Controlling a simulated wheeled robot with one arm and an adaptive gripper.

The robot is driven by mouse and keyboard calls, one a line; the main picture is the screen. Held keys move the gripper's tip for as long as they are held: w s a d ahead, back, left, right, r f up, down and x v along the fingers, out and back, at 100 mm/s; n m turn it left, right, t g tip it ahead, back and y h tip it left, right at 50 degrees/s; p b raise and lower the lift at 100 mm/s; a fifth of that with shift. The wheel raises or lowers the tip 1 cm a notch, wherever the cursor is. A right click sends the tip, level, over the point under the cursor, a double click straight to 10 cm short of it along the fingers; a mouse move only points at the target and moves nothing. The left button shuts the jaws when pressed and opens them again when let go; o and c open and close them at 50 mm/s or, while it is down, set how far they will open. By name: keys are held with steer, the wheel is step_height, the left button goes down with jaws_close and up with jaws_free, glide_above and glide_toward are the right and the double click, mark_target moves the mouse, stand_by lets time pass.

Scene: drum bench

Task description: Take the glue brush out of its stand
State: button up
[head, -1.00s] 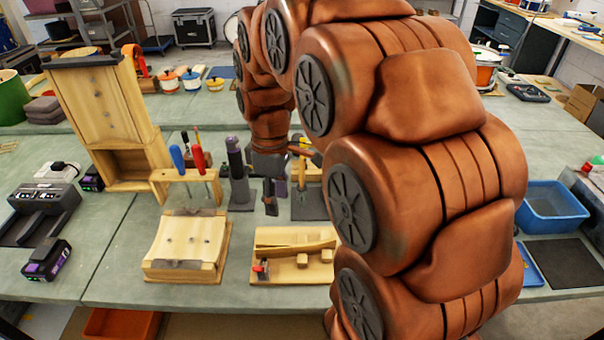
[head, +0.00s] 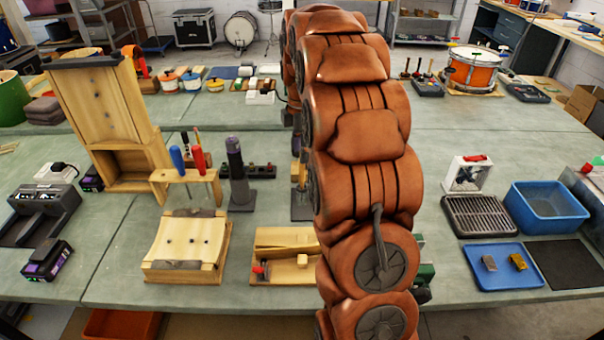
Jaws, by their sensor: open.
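I cannot tell for sure which thing is the glue brush. A wooden rack (head: 163,176) at the left of the near bench holds upright tools with a blue handle (head: 177,158) and a red handle (head: 198,158). A dark, thick-handled upright tool (head: 235,158) stands on a grey base right of the rack. Another upright thing on a dark base (head: 301,207) is partly hidden by my arm. Upright handles also stand in a dark holder (head: 428,86) on the far bench. My gripper is hidden behind my arm.
A tall wooden frame (head: 98,105) stands left of the rack. A wooden block (head: 187,245) and a wooden jig (head: 285,240) lie in front. A blue bin (head: 547,207), a slotted black tray (head: 480,216) and a blue tray (head: 503,278) are at right. Bench between them and my arm is mostly clear.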

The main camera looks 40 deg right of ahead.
mark_target(302, 179)
steer(key=shift+s+f+p, duration=0.1)
steer(key=shift+f+p, duration=1.45)
steer(key=shift+f, duration=1.95)
jaws_close()
